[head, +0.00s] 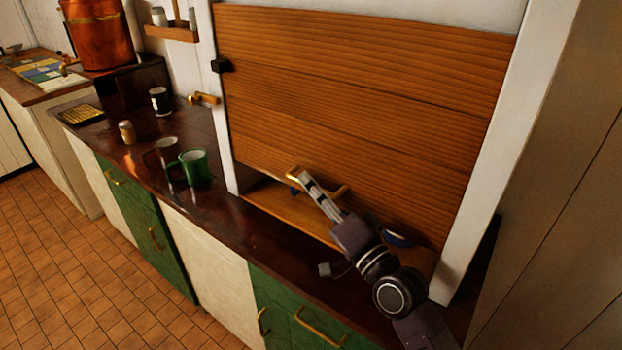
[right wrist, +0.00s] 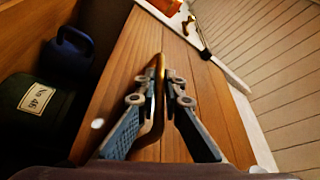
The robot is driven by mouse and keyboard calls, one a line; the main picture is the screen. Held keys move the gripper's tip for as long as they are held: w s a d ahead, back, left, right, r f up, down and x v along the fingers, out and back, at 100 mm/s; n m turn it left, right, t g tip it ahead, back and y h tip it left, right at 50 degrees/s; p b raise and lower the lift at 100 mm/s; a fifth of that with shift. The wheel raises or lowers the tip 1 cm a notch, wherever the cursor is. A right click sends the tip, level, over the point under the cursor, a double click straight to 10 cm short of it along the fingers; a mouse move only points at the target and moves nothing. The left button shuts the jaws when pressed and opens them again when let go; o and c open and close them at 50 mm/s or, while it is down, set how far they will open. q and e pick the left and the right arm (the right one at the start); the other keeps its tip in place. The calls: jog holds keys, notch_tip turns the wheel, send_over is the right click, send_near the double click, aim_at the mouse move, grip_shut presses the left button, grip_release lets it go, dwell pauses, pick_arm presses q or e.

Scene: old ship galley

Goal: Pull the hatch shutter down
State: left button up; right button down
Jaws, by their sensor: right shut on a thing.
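The slatted wooden hatch shutter (head: 360,95) is pulled most of the way down its white frame, with a gap above the wooden sill (head: 277,205). A brass handle (head: 343,191) is fixed near its lower edge. My right gripper (head: 303,178) is shut on this handle. In the right wrist view its fingers (right wrist: 168,78) lie on either side of the brass bar (right wrist: 153,120), against the shutter's slats (right wrist: 124,80). My left gripper is not in view.
Inside the hatch are a blue jug (right wrist: 68,52) and a dark canister (right wrist: 35,105) with a label. A green mug (head: 196,167) and other cups stand on the dark counter (head: 225,215) left of the hatch. A black catch (head: 221,66) sits on the left frame.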

jog(key=shift+f+b, duration=0.55)
jog(key=shift+f, duration=0.75)
jog(key=c, duration=2.3)
grip_release()
jog(key=shift+r, duration=0.1)
jog(key=v, duration=1.2)
